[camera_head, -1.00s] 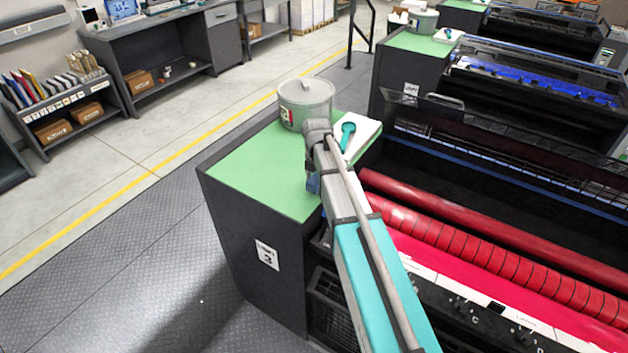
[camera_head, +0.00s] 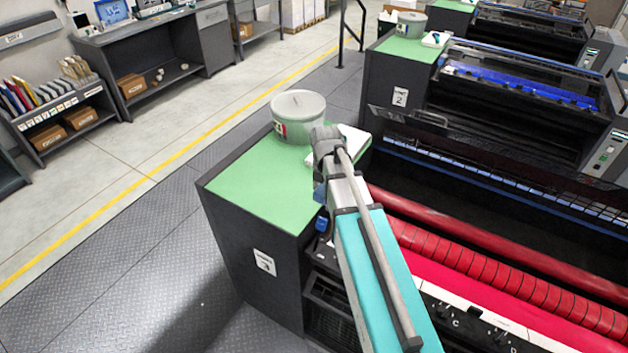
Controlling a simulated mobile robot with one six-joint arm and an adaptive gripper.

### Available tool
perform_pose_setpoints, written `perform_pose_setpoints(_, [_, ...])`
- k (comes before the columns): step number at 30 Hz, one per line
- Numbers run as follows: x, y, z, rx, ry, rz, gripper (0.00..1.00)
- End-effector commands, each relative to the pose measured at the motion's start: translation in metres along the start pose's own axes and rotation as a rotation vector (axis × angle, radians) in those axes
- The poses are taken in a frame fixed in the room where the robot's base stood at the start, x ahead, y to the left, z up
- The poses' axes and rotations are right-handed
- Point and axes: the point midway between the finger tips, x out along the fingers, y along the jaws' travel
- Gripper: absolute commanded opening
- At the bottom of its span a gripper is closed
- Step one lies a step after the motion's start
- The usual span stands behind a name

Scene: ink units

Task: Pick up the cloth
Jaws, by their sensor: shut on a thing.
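My arm reaches from the bottom of the view to the green-topped cabinet. Its grey wrist is bent over the cabinet's right side. My gripper (camera_head: 320,191) is below the wrist and mostly hidden by the arm, so its fingers do not show clearly. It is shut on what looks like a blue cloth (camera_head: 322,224). Only a small blue patch of this shows, left of the arm and just beyond the cabinet's right edge. The rest is hidden behind the arm.
A grey lidded tin (camera_head: 298,117) stands on the green cabinet top (camera_head: 258,182), close behind the wrist. A white pad (camera_head: 355,143) lies beside it, partly covered by the wrist. A press with red rollers (camera_head: 470,255) fills the right. The floor on the left is clear.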

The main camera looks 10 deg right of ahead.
Motion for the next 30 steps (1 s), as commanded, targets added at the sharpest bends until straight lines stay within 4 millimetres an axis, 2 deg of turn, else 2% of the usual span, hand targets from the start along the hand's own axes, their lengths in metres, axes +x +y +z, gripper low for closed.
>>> perform_pose_setpoints(1, [-0.008, -0.012, -0.007, 0.001, 0.000, 0.000, 0.38])
perform_pose_setpoints(3, [-0.013, -0.021, -0.012, 0.001, 0.000, 0.000, 0.38])
perform_pose_setpoints(10, [-0.021, -0.041, -0.022, 0.000, 0.000, 0.000, 0.38])
perform_pose_setpoints(30, [-0.023, -0.046, -0.024, 0.000, 0.000, 0.000, 0.38])
